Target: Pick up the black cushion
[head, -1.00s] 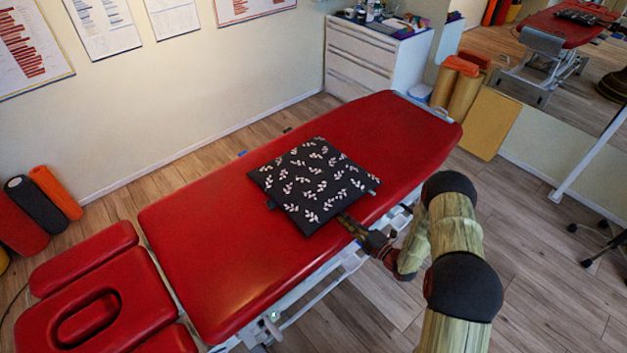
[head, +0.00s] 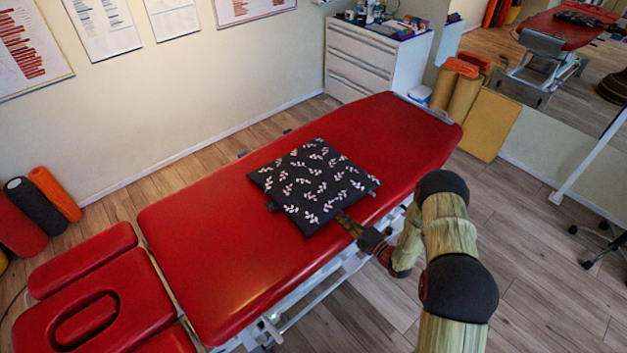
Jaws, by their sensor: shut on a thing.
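The black cushion (head: 312,183) is a flat square with white leaf sprigs. It lies on, or very close above, the red treatment table (head: 205,250); I cannot tell whether there is a gap. My gripper (head: 345,220) comes in from the lower right and is shut on the cushion's near edge. The fingertips are small in the picture and partly hidden at that edge.
The red table's padded head section (head: 85,310) is at the lower left. A white drawer cabinet (head: 370,65) stands behind the far end. Foam rollers (head: 40,205) lean at the left wall. The table around the cushion is clear.

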